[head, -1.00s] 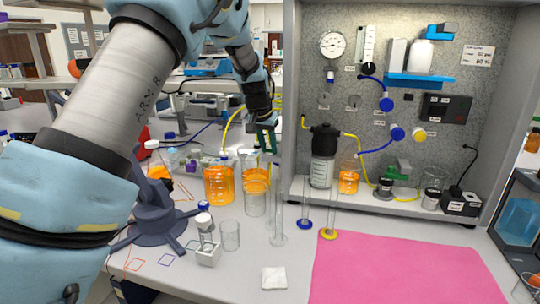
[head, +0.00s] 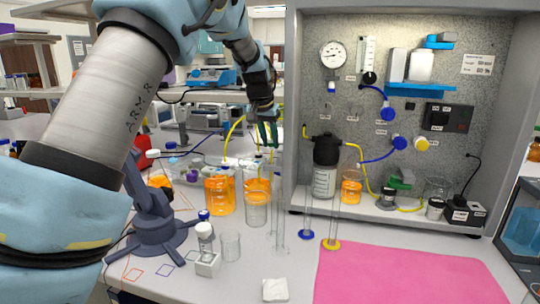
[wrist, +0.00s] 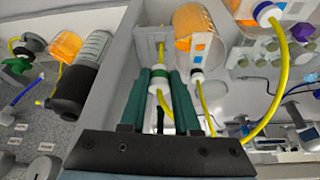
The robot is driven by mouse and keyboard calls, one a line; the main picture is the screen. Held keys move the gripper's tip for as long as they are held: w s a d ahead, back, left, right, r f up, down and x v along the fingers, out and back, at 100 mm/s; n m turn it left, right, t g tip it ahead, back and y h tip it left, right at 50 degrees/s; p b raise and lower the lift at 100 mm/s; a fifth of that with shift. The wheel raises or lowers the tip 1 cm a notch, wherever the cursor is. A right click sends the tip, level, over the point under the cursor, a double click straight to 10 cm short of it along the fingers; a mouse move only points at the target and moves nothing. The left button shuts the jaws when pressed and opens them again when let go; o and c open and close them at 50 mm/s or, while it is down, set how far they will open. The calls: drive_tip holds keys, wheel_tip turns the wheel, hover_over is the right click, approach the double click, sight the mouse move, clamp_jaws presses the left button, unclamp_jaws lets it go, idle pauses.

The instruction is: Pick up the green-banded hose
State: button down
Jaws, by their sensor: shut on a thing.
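The green-banded hose (wrist: 158,84) is a yellow tube with a white end fitting and a green band. In the wrist view its fitting sits between the two green fingers of my gripper (wrist: 163,86), which is shut on it. In the head view my gripper (head: 266,134) hangs above the orange-liquid bottles and glass cylinders, left of the rig cabinet. The hose in its fingers is too small to make out there.
Orange-liquid bottles (head: 219,195) and tall cylinders stand below my gripper. A second yellow hose with a blue-banded fitting (wrist: 266,12) curves close by on the right of the wrist view. The cabinet wall (head: 292,110) is just right of my gripper. The pink mat (head: 400,272) is clear.

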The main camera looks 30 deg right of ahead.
wheel_tip(320, 180, up, 7)
drive_tip(key=b, duration=0.2)
drive_tip(key=s+a+b, duration=0.7)
drive_tip(key=s+a, duration=0.4)
drive_tip(key=a, duration=0.3)
drive_tip(key=shift+a+b, duration=0.15)
drive_tip(key=shift+b, duration=0.15)
drive_tip(key=c, duration=1.1)
unclamp_jaws()
drive_tip(key=shift+c, duration=0.2)
clamp_jaws()
